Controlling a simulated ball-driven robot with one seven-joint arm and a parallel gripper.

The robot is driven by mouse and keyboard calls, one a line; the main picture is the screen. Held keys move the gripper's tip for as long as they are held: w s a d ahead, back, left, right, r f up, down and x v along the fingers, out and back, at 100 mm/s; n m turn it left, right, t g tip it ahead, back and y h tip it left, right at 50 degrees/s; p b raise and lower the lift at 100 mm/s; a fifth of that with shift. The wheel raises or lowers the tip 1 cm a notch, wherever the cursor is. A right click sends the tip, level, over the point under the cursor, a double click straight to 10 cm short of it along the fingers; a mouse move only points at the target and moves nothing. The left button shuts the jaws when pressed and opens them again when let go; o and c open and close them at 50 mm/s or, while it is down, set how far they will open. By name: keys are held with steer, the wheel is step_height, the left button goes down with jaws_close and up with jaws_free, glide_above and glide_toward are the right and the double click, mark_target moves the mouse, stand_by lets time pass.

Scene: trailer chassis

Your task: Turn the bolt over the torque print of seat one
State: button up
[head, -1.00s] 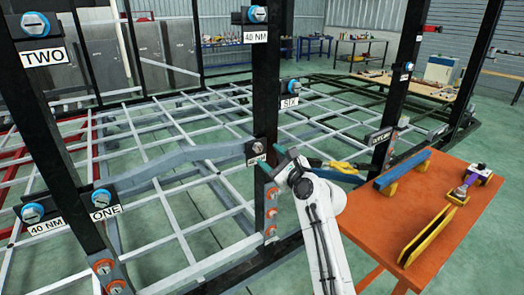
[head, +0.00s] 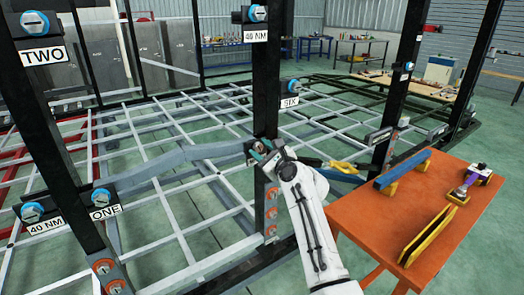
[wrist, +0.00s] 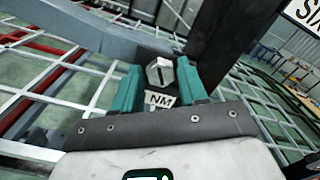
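A grey slotted bolt (wrist: 159,72) sits on the dark middle post above a small white print (wrist: 160,99) of which "NM" is readable. My gripper (head: 260,151) is at this bolt, at the right end of a grey beam. In the wrist view its teal fingers stand apart on either side of the bolt head, with gaps visible; I cannot tell how deep the head lies between them. In the head view my gripper mostly hides the bolt. At the left post are the ONE plate (head: 105,212) under a blue bolt (head: 102,197) and the 40 NM plate (head: 46,225) under another (head: 33,212).
The grey beam (head: 170,163) runs from the left post to the middle post (head: 267,75). The SIX plate (head: 290,102) and its blue bolt are above right of my gripper. An orange table (head: 370,215) with tools stands right of my arm.

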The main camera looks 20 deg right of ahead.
steer(key=c, duration=0.7)
steer(key=shift+c, duration=0.2)
steer(key=shift+f+n, duration=0.1)
steer(key=shift+n, duration=0.2)
